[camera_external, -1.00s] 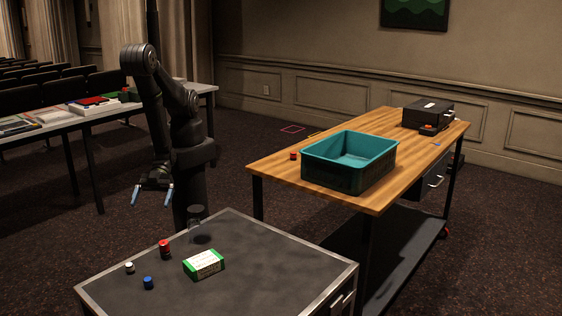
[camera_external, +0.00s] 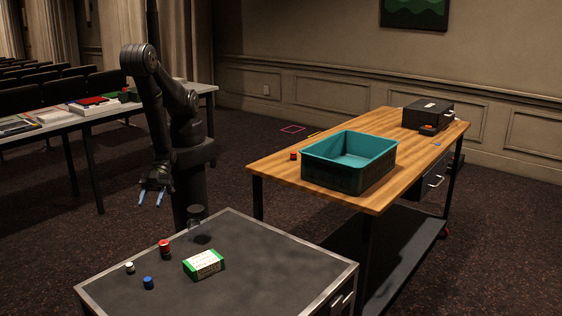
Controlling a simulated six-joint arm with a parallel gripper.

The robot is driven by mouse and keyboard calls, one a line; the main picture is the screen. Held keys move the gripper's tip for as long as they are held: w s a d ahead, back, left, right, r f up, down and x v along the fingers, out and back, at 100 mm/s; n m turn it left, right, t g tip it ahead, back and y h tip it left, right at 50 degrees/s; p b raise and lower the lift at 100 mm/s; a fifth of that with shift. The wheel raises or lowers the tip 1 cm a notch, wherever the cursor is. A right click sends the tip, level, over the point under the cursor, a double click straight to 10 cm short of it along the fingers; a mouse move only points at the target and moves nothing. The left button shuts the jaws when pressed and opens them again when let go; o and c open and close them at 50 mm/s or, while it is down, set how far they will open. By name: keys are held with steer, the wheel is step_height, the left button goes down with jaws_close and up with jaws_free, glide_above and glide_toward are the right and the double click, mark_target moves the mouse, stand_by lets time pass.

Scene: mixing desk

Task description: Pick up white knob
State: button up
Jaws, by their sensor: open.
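The white knob (camera_external: 130,267) is a small pale cylinder standing on the dark grey table at the front left, close to the table's left edge. A blue knob (camera_external: 148,283) stands just in front of it to the right, and a red knob (camera_external: 165,247) stands behind it to the right. My gripper (camera_external: 150,199) hangs in the air above and behind the white knob, past the table's far left edge. Its two blue-tipped fingers point down, apart and empty.
A green and white box (camera_external: 203,264) lies on the grey table (camera_external: 255,278), right of the knobs. A dark-lidded clear jar (camera_external: 196,219) stands near its back edge. A wooden table (camera_external: 415,161) at right holds a teal bin (camera_external: 345,178), a small red item (camera_external: 293,156) and a black case (camera_external: 428,113).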

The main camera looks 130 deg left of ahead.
steer(key=n+g+y, duration=0.1)
steer(key=g+y, duration=0.4)
steer(key=y, duration=0.2)
glide_toward(129, 264)
steer(key=x, duration=0.3)
steer(key=shift+w+d+f, duration=0.25)
steer(key=shift+w, duration=0.1)
steer(key=x, duration=0.3)
steer(key=shift+s+f, duration=0.15)
steer(key=shift+f, duration=0.3)
steer(key=shift+d+f, duration=0.2)
steer(key=shift+f, duration=0.4)
